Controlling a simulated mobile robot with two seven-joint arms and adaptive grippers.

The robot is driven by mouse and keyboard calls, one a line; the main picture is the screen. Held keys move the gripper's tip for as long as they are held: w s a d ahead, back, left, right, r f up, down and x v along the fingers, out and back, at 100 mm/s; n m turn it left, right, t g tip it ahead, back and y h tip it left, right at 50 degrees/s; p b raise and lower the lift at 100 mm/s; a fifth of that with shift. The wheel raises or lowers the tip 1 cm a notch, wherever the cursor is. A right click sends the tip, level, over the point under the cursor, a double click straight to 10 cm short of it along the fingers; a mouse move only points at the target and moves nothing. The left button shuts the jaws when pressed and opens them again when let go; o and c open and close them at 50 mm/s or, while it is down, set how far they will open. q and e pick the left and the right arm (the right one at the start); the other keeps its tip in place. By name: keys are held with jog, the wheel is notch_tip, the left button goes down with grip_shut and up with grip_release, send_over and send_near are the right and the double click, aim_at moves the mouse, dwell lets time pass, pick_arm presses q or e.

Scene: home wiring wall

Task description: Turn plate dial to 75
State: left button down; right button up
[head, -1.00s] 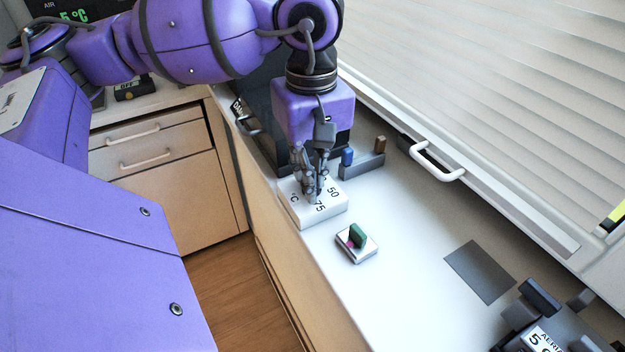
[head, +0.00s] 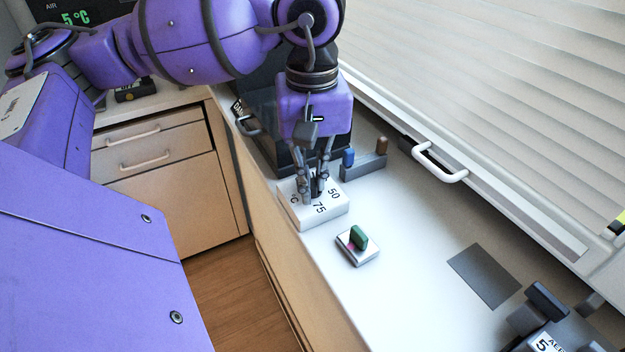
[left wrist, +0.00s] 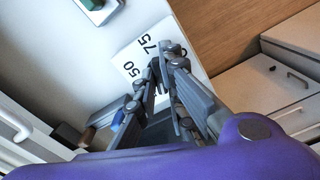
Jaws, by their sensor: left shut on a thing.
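The white plate (head: 305,218) with the dial lies on the white counter. It carries the printed marks 50, 75 and °C, and it also shows in the left wrist view (left wrist: 127,66) with 50 and 75 readable. My left gripper (head: 313,196) points down over the plate, its fingers shut on the dial knob at the plate's middle. The fingers show in the left wrist view (left wrist: 160,70) too. The knob is mostly hidden between them, so I cannot tell which mark it points at. My right gripper is not in view.
A small block with a green switch (head: 359,237) stands close in front of the plate. Behind it is a grey holder (head: 364,168) with blue and brown pegs. A flat grey pad (head: 484,276) lies farther right, beside dark equipment (head: 545,310). Window blinds line the back.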

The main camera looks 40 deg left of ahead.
aim_at(313, 179)
pick_arm(q)
jog(key=shift+m, duration=0.8)
jog(key=shift+m+b, duration=0.6)
jog(key=shift+m, duration=0.4)
jog(key=c, duration=1.8)
grip_release()
jog(key=shift+o, duration=0.2)
notch_tip(313, 179, up, 12)
jog(key=shift+c, duration=0.5)
